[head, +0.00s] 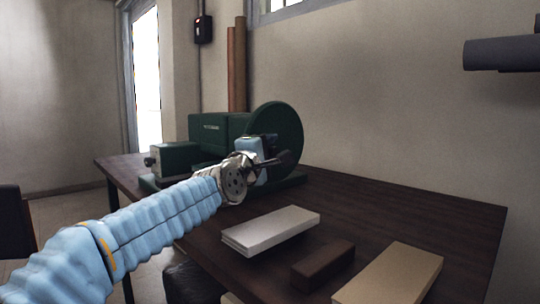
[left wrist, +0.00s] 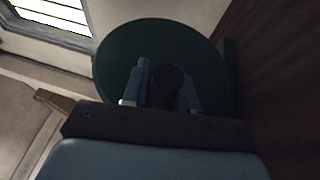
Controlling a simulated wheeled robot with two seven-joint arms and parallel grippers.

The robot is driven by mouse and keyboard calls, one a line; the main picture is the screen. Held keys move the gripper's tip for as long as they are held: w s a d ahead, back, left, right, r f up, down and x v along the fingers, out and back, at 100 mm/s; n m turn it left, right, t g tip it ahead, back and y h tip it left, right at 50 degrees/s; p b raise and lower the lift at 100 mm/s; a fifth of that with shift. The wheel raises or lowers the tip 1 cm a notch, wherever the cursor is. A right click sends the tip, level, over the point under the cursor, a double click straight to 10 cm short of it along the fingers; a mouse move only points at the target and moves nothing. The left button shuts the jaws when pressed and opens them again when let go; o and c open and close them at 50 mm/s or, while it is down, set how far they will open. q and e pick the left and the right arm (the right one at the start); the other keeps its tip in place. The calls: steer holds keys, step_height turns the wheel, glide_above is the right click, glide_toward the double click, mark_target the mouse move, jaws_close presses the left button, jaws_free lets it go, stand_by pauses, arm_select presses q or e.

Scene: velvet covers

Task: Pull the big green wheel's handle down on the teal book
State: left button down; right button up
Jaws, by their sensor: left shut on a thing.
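The big green wheel (head: 287,122) stands upright on the right end of a dark green machine (head: 208,132) on the table. Its dark handle (head: 284,159) sticks out from the wheel's side. My left gripper (head: 268,150) is at the handle, its fingers shut around it. In the left wrist view, the round green wheel (left wrist: 118,60) fills the middle, and the dark handle (left wrist: 167,88) lies between my two pale blue fingers (left wrist: 165,90). I cannot make out a teal book in either view. My right gripper is not in view.
The dark wooden table (head: 430,214) holds a pale, book-like slab (head: 270,230), a dark brown block (head: 322,266) and a tan slab (head: 392,276) in front of the machine. The table's right rear part is clear. Two brown rolls (head: 238,65) stand behind the machine.

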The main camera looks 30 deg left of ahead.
arm_select(q)
steer(key=shift+f, duration=0.5)
steer(key=c, duration=1)
jaws_free()
steer(key=shift+w+d, duration=0.1)
steer(key=shift+o, duration=0.2)
steer(key=s+f+b, duration=0.2)
steer(key=s+b, duration=0.4)
steer(key=s, duration=0.7)
steer(key=shift+s+d, duration=0.35)
steer(key=shift+d, duration=0.05)
